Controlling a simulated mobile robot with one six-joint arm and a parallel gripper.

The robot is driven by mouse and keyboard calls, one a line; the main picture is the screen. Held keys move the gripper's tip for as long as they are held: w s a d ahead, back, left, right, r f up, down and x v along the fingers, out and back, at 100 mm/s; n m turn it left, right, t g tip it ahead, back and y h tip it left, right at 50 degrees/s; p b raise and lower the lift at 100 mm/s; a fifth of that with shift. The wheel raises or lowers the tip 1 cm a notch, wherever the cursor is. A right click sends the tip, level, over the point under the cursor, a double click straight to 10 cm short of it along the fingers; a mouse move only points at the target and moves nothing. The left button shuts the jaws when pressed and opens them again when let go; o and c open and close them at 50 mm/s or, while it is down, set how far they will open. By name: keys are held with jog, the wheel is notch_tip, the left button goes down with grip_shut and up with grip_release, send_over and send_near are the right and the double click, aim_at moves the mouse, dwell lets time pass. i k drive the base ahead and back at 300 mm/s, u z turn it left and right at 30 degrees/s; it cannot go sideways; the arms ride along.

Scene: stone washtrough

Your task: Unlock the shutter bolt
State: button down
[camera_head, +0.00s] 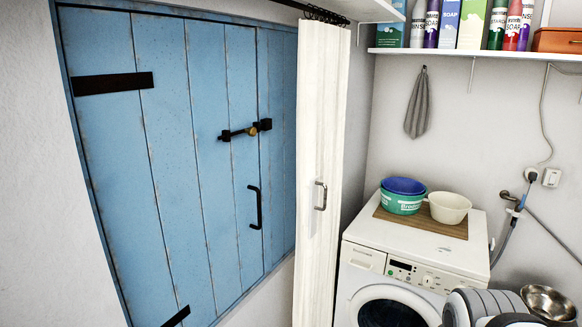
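The blue plank shutter (167,150) fills the left of the head view and stands shut in its frame. The bolt lies roughly level and reaches toward a black keeper (265,125) beside the plank seam. How far its end sits inside the keeper is too small to tell. A black pull handle (257,207) is below the bolt. My gripper is not in view, and nothing touches the bolt.
A washing machine (405,265) stands at the right, bearing a blue and green tub (402,200) and a cream bowl (449,208). A shelf (478,55) with bottles is above. The space before the bolt looks clear.

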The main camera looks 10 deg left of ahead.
aim_at(251, 132)
jog(key=u, duration=0.05)
jog(key=k, duration=0.65)
jog(key=u, duration=0.15)
jog(key=i, duration=1.45)
jog(key=u, duration=0.85)
